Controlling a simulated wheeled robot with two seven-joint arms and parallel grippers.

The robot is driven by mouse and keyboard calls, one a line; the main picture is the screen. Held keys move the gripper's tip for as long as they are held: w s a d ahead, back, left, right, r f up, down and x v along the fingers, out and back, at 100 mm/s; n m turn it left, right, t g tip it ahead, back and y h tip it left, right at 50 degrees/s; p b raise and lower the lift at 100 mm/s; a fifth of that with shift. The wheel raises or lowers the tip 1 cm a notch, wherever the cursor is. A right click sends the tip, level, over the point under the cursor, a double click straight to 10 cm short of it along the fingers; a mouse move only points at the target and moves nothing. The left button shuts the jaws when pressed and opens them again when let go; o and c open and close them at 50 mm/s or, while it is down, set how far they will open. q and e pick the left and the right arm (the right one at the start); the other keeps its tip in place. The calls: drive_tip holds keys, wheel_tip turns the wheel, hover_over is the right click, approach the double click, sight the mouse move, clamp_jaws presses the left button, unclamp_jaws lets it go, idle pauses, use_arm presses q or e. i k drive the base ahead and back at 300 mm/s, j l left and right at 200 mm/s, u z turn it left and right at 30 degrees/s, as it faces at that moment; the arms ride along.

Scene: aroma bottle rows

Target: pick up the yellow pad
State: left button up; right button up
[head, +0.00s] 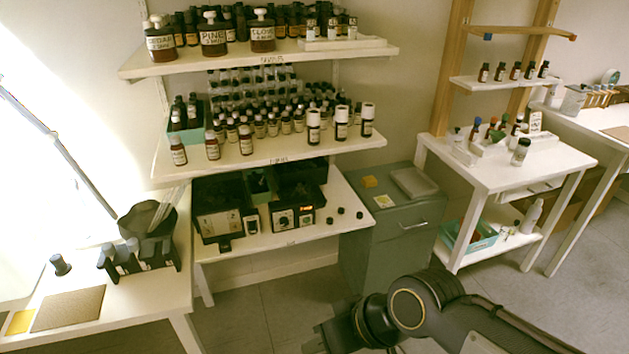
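A flat yellow pad (20,322) lies at the front left corner of the left white table, beside a brown mat. My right gripper (322,341) is low at the bottom centre, in front of the cabinet and apart from all of these. Its fingers are dark and partly cut off by the frame edge. My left gripper is not in view.
The brown mat (68,308), a dark bottle rack (138,260) and a black bowl (148,219) are on the left table. The cabinet (391,240) also bears a grey tray (414,183). Shelves (262,157) full of bottles hang behind. Floor is clear at front centre-left.

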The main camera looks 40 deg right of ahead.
sight(371, 181)
drive_tip(key=i+l+u, duration=0.1)
drive_tip(key=l+u, duration=0.3)
drive_tip(key=l, duration=0.15)
drive_tip(key=l+u, duration=0.35)
drive_tip(key=l, duration=0.15)
drive_tip(key=l+u, duration=0.4)
drive_tip(key=l, duration=0.15)
drive_tip(key=k+l, duration=0.1)
drive_tip(key=l, duration=0.35)
drive_tip(key=k+l, duration=0.1)
drive_tip(key=l, duration=0.4)
drive_tip(key=k+l, duration=0.1)
drive_tip(key=l, duration=0.85)
drive_tip(key=k+l, duration=0.15)
drive_tip(key=l, duration=0.3)
drive_tip(key=k+l, duration=0.1)
drive_tip(key=l, duration=0.35)
